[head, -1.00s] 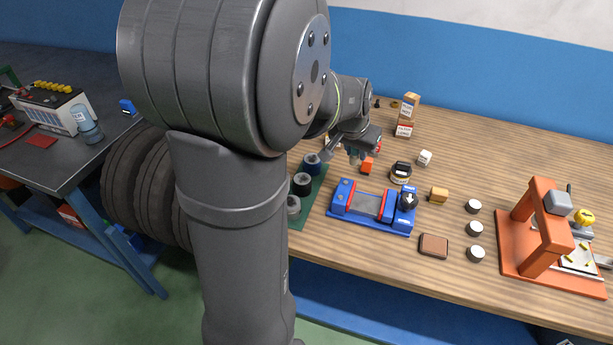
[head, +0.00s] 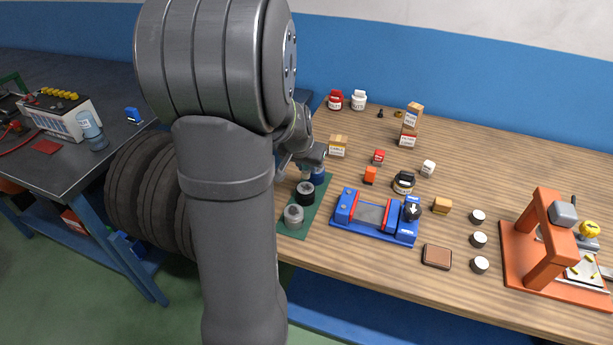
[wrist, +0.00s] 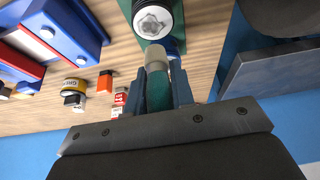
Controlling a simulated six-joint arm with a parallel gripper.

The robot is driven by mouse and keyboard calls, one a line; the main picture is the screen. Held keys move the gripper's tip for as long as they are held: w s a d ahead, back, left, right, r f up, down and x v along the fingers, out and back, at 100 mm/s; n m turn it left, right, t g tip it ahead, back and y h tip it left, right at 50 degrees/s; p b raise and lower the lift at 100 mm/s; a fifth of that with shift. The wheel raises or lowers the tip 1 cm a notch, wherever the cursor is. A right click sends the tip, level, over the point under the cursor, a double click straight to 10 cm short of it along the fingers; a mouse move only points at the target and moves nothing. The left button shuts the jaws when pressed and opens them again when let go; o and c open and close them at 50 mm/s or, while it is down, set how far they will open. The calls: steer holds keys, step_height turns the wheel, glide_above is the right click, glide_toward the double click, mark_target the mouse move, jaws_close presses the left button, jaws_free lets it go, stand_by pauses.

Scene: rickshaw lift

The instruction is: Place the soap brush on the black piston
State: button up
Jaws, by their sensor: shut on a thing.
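My gripper (wrist: 157,92) is shut on the soap brush (wrist: 157,90), which has a teal body and a pale rounded tip. In the head view my gripper (head: 284,168) is partly hidden by my arm, left of the pistons, and the brush is hard to make out. The black piston (head: 305,191) stands on a green mat between a blue piston (head: 318,176) behind and a grey one (head: 293,217) in front. In the wrist view, a dark-sided piston with a silver top (wrist: 153,20) lies just beyond the brush tip; I cannot tell whether they touch.
A blue vise-like fixture (head: 375,214) stands right of the mat (head: 297,231). Small boxes and jars sit behind it. An orange press (head: 545,240) is at the far right. Large tyres (head: 140,185) stand left of the bench edge.

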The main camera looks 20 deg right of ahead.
mark_target(307, 176)
steer(key=shift+f, duration=2.05)
steer(key=shift+f, duration=0.1)
steer(key=o, duration=0.9)
steer(key=shift+o, duration=0.2)
steer(key=v, duration=1.2)
steer(key=shift+w, duration=0.1)
steer(key=x, duration=1.2)
steer(key=shift+r, duration=0.2)
